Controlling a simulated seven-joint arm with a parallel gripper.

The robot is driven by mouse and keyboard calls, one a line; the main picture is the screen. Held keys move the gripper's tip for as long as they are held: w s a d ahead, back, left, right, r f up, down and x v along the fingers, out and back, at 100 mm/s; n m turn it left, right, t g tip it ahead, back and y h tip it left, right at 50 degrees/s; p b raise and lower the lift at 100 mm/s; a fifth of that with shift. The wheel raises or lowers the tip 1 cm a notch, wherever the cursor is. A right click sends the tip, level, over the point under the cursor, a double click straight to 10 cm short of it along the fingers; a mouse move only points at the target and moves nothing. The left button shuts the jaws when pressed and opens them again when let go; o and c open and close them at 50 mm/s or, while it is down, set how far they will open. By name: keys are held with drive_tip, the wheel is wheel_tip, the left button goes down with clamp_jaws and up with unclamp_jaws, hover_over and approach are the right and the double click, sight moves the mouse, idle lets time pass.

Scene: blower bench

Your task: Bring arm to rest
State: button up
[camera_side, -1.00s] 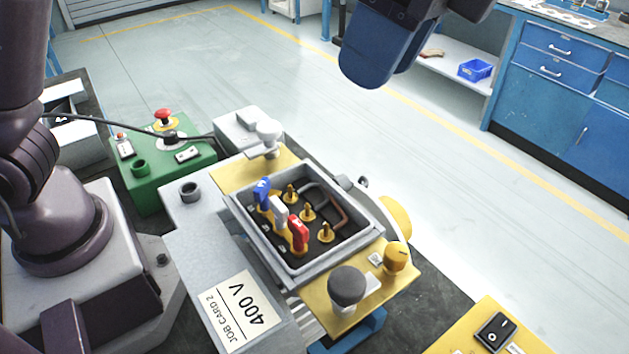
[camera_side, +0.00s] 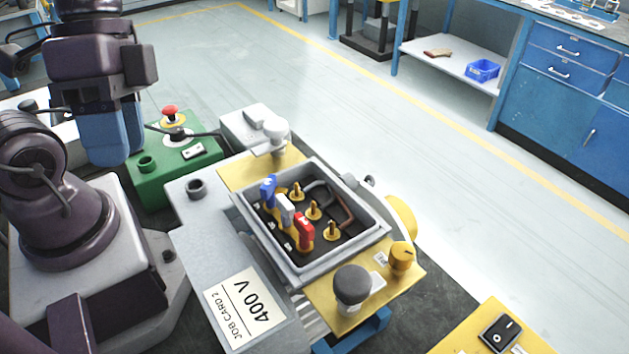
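My gripper (camera_side: 110,142) hangs at the upper left with its blue fingers pointing down. It is in front of the green box, beside my base, and clear of the terminal box. The fingers overlap from this side, so I cannot tell whether they are open or shut. No held object shows. The open grey terminal box (camera_side: 290,268) holds blue (camera_side: 268,191), white (camera_side: 286,208) and red (camera_side: 304,230) pieces standing in a row beside several brass posts. A "JOB CARD 2, 400 V" label (camera_side: 245,308) lies on the grey bench surface to its left.
A black knob (camera_side: 352,284) and a yellow knob (camera_side: 402,258) rise at the terminal box's front. A yellow switch box (camera_side: 470,335) sits lower right. Open floor lies behind.

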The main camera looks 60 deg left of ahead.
drive_tip(key=w+a+r+n+t+y, duration=0.3)
drive_tip(key=w+a+n+t+y, duration=0.1)
drive_tip(key=w+a+t, duration=0.3)
drive_tip(key=shift+w+a+r+n+t, duration=0.15)
drive_tip(key=shift+w+a+n+t, duration=0.15)
drive_tip(key=shift+w+a+n, duration=0.65)
